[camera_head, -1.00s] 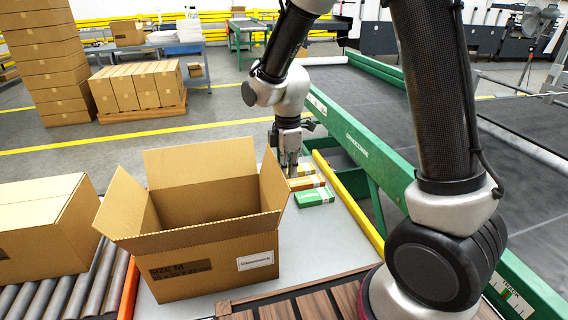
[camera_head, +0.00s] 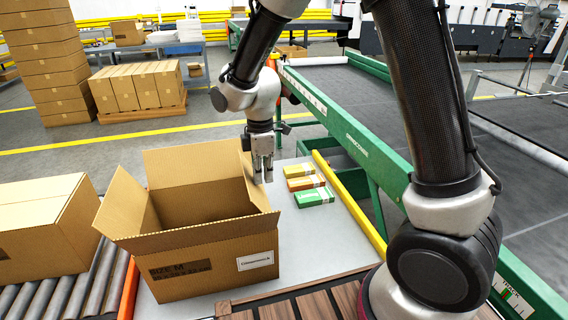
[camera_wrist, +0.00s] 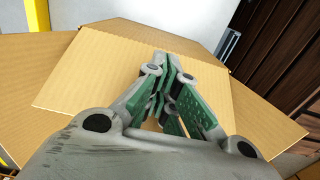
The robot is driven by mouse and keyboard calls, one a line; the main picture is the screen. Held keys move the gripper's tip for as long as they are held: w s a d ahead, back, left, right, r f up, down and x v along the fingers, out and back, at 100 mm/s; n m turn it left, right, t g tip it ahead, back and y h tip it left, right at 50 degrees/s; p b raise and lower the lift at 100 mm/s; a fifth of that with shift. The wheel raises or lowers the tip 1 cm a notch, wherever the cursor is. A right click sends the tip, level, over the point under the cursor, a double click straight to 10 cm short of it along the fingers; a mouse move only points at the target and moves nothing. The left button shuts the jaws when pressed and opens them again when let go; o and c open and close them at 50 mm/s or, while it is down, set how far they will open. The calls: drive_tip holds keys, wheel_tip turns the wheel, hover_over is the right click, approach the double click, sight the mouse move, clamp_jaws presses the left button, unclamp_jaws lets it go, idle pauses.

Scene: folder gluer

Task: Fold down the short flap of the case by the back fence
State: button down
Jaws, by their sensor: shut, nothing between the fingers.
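The open brown case (camera_head: 205,275) stands on the grey table, with its back flap (camera_head: 195,165) upright and its left flap (camera_head: 122,205) leaning outward. Its right short flap (camera_head: 258,196) stands steeply, tipped slightly inward. My gripper (camera_head: 263,178) is shut and empty, pointing down at the outer side of this right flap. In the wrist view my fingers (camera_wrist: 168,75) lie over a broad cardboard flap (camera_wrist: 75,75); whether they touch it I cannot tell. The fingers hide part of it.
Green, orange and yellow small boxes (camera_head: 314,197) lie right of the case. A yellow rail (camera_head: 348,205) runs along the table's right edge, beside the green machine frame (camera_head: 360,150). A closed carton (camera_head: 40,220) sits on rollers at left.

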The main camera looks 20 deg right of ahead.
sight(250, 177)
drive_tip(key=shift+a, duration=0.6)
drive_tip(key=shift+a+f, duration=0.25)
drive_tip(key=shift+a, duration=0.4)
drive_tip(key=shift+a+f, duration=0.25)
drive_tip(key=shift+a, duration=0.35)
drive_tip(key=shift+a+f, duration=0.85)
drive_tip(key=shift+a, duration=0.2)
drive_tip(key=shift+f, duration=0.1)
